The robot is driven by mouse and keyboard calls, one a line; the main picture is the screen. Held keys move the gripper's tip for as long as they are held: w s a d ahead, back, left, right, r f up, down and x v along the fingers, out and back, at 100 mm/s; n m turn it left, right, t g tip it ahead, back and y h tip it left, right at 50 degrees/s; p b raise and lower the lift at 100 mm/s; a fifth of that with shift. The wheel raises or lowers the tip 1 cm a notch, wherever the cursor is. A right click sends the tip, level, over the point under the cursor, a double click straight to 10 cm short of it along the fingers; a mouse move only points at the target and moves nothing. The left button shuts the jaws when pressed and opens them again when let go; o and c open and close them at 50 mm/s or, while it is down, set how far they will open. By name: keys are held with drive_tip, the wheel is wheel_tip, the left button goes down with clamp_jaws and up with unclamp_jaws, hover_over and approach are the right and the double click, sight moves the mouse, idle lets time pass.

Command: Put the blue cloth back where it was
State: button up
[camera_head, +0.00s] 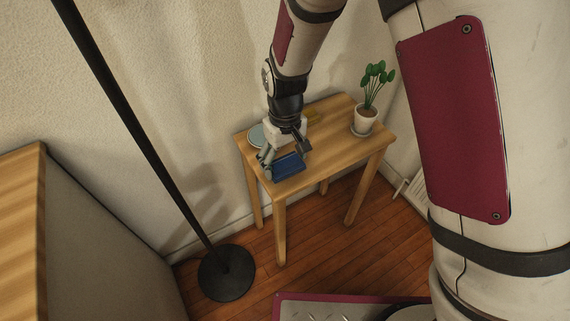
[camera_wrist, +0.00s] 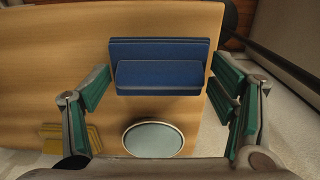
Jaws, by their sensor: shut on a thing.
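The folded blue cloth (camera_head: 288,166) is over the front left corner of the small wooden table (camera_head: 340,150). In the wrist view the blue cloth (camera_wrist: 160,75) lies between the two green-padded fingers. My gripper (camera_head: 284,158) points down and is shut on the cloth, with a finger at each end of it; it also shows in the wrist view (camera_wrist: 160,85). I cannot tell whether the cloth touches the tabletop or is just above it.
A pale round dish (camera_wrist: 153,139) and a yellow item (camera_wrist: 70,138) lie on the table near the gripper. A potted plant (camera_head: 366,119) stands at the table's right. A black lamp pole and base (camera_head: 226,273) stand left of the table. The table's middle is clear.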

sight(285, 159)
wheel_tip(285, 159, down, 2)
drive_tip(key=shift+f, duration=0.1)
drive_tip(key=o, duration=1)
wheel_tip(285, 159, up, 12)
drive_tip(key=p, duration=0.2)
drive_tip(key=shift+f+p, duration=0.1)
drive_tip(key=shift+p, duration=0.2)
drive_tip(key=shift+r, duration=0.3)
